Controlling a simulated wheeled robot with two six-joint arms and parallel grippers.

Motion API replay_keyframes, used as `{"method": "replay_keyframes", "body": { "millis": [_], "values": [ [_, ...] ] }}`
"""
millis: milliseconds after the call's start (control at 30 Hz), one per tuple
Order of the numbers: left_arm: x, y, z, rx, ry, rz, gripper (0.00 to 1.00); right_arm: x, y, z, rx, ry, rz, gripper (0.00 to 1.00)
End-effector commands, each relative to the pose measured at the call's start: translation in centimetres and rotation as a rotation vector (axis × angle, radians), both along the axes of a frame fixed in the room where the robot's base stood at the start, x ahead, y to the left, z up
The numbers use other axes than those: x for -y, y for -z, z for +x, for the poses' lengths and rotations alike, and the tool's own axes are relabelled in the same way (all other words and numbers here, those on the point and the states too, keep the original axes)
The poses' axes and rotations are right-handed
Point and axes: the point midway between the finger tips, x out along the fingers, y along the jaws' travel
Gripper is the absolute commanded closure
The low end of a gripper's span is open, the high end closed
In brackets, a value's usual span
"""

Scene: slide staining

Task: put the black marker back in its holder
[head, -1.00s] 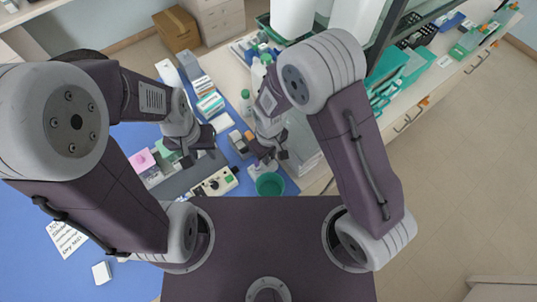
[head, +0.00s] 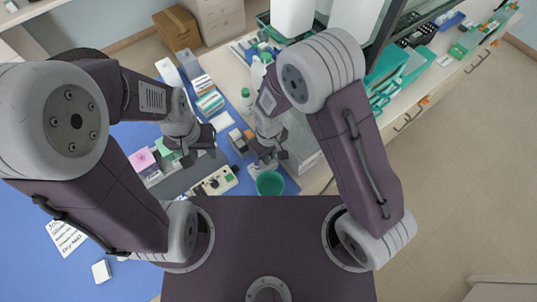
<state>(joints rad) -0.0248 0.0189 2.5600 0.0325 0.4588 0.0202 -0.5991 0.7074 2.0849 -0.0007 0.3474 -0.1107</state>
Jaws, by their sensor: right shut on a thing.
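My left gripper (head: 199,151) hangs over the blue bench mat (head: 225,140), above the staining area. Its fingers are small and dark here, and I cannot tell whether they are open or shut. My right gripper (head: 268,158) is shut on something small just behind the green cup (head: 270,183). The held thing is mostly hidden by the fingers, so I cannot make out whether it is the black marker. A grey holder-like block (head: 238,141) with an orange-topped item stands just left of the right gripper. I cannot pick out the marker's holder for certain.
A beige device (head: 215,182) with a dark knob sits left of the green cup. A pink item (head: 142,159) is at the left. Boxes and slide packs (head: 209,101) stand behind. A bottle with a green cap (head: 246,98) stands near the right arm.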

Motion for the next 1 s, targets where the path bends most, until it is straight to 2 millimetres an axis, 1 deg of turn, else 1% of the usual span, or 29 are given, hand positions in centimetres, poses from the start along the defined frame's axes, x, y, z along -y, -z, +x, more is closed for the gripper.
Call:
{"method": "replay_keyframes", "body": {
  "millis": [467,500,533,567,867,967,1000],
  "values": [
    [0.0,0.2,0.0,0.000,0.000,0.000,0.64,0.0,0.3,0.0,0.000,0.000,0.000,1.00],
    [0.0,0.2,0.0,0.000,0.000,0.000,0.64,0.0,0.3,0.0,0.000,0.000,0.000,0.74],
    [0.0,0.2,0.0,0.000,0.000,0.000,0.64,0.0,0.3,0.0,0.000,0.000,0.000,0.65],
    [0.0,0.2,0.0,0.000,0.000,0.000,0.64,0.0,0.3,0.0,0.000,0.000,0.000,0.59],
    [0.0,0.2,0.0,0.000,0.000,0.000,0.64,0.0,0.2,0.0,0.000,0.000,0.000,0.59],
    [0.0,0.4,0.0,0.000,0.000,0.000,0.64,-0.1,-0.8,0.1,0.003,0.000,0.003,0.59],
    [0.0,0.5,0.0,0.000,0.000,0.000,0.64,-0.1,-1.5,0.1,0.004,0.000,0.003,0.59]
  ]
}}
